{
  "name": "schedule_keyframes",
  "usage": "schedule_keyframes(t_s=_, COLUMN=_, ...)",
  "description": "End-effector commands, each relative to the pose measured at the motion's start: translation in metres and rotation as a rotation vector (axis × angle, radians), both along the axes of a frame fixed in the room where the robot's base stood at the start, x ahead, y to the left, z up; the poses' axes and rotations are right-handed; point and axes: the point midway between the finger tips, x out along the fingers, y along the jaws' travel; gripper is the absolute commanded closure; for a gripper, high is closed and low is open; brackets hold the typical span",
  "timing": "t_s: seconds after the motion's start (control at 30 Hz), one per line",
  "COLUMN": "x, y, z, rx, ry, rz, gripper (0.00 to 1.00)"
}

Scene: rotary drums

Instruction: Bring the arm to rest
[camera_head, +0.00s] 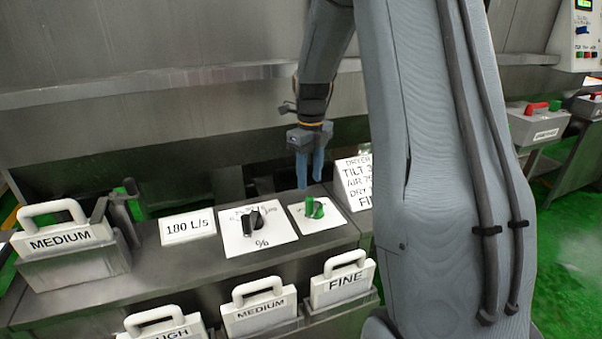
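My gripper (311,172) hangs downward at the end of my grey arm, above and behind the far edge of the steel console (150,265). Its two blue fingers show with a narrow gap between them, and nothing is seen in the gap. The fingertips are near the white plate with the green knob (314,208), apart from it as far as I can see. My large arm link fills the middle right of the view and hides part of the console.
A black knob (250,220) and a 180 L/s label (188,227) are on the console. A dryer sign (354,182) stands beside my arm. A steel drum wall (170,110) rises behind.

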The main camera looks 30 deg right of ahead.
Motion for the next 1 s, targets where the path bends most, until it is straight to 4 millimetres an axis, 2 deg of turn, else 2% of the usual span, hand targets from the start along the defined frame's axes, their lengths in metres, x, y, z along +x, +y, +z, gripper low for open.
schedule_keyframes(t_s=0.23, x=-0.001, y=0.002, z=0.0, rx=0.0, ry=0.0, rz=0.019, gripper=0.6)
schedule_keyframes(t_s=0.37, x=-0.009, y=0.014, z=0.001, rx=-0.003, ry=-0.007, rz=0.16, gripper=0.6)
schedule_keyframes(t_s=0.67, x=-0.055, y=0.066, z=0.0, rx=-0.025, ry=-0.03, rz=0.878, gripper=0.6)
schedule_keyframes(t_s=1.0, x=-0.121, y=0.118, z=-0.005, rx=-0.075, ry=-0.047, rz=1.745, gripper=0.6)
